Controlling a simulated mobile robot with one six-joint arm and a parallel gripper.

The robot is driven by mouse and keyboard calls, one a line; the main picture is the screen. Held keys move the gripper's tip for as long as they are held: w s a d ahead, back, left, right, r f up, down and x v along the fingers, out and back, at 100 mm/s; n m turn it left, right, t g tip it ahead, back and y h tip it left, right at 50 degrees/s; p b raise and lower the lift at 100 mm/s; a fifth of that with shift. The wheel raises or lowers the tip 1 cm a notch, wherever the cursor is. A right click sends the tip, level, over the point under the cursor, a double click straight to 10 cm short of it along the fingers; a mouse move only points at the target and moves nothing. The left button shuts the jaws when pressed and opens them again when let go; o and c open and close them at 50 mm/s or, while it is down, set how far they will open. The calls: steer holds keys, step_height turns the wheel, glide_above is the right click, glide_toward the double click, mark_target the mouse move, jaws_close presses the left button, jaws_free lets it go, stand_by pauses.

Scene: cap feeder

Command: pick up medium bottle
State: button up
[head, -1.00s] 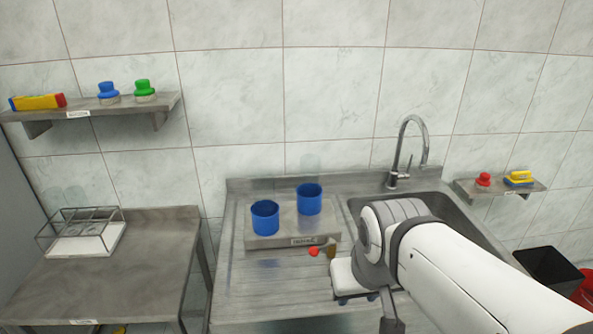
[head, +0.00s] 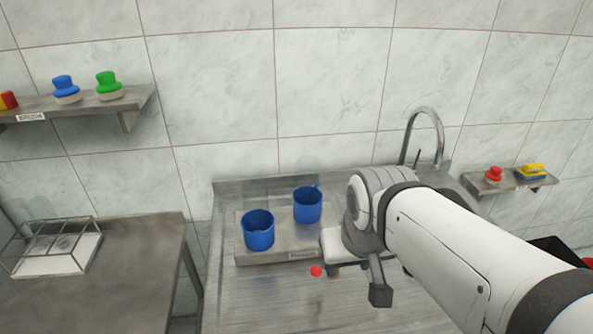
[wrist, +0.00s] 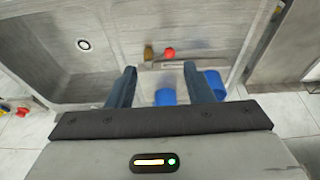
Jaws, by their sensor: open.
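I cannot make out a clear bottle in these frames. Two blue cups stand on a grey raised block (head: 262,258) on the steel sink counter, a left one (head: 258,231) and a right one (head: 307,206). They also show in the wrist view as a middle cup (wrist: 165,97) and one by the right finger (wrist: 216,84). A red ball (head: 316,271) shows beside my gripper, and in the wrist view it (wrist: 169,52) has a brownish piece (wrist: 149,53) next to it. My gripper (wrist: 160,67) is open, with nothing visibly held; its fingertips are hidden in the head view.
The sink basin (wrist: 60,50) and tap (head: 430,120) lie by my arm. A wire rack (head: 50,250) stands on the left table (head: 125,280). Wall shelves hold a blue brush (head: 65,88), a green brush (head: 108,85), a red item (head: 494,174) and a yellow-blue sponge (head: 531,171). The counter front is clear.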

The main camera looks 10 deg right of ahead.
mark_target(309, 170)
steer(key=o, duration=0.7)
steer(key=shift+m+h, duration=0.4)
steer(key=shift+m, duration=0.5)
steer(key=w+r, duration=0.1)
steer(key=w, duration=0.5)
steer(key=w+r+b, duration=0.1)
steer(key=w, duration=0.5)
steer(key=w+r, duration=0.1)
steer(key=w, duration=0.4)
steer(key=shift+w+d, duration=0.2)
steer(key=shift+w, duration=0.2)
steer(key=shift+o, duration=0.7)
steer(key=shift+m+t, duration=0.4)
steer(key=shift+m, duration=0.4)
steer(key=w+f, duration=0.1)
steer(key=w, duration=0.4)
steer(key=w+f+b, duration=0.1)
steer(key=w, duration=0.5)
steer(key=w+f, duration=0.1)
steer(key=w, duration=0.5)
steer(key=shift+w+a+f, duration=0.1)
steer(key=shift+w+a, duration=0.1)
steer(key=shift+a, duration=0.1)
steer(key=shift+w+f+h, duration=0.3)
steer(key=shift+p+x, duration=0.95)
steer(key=shift+x, duration=2.7)
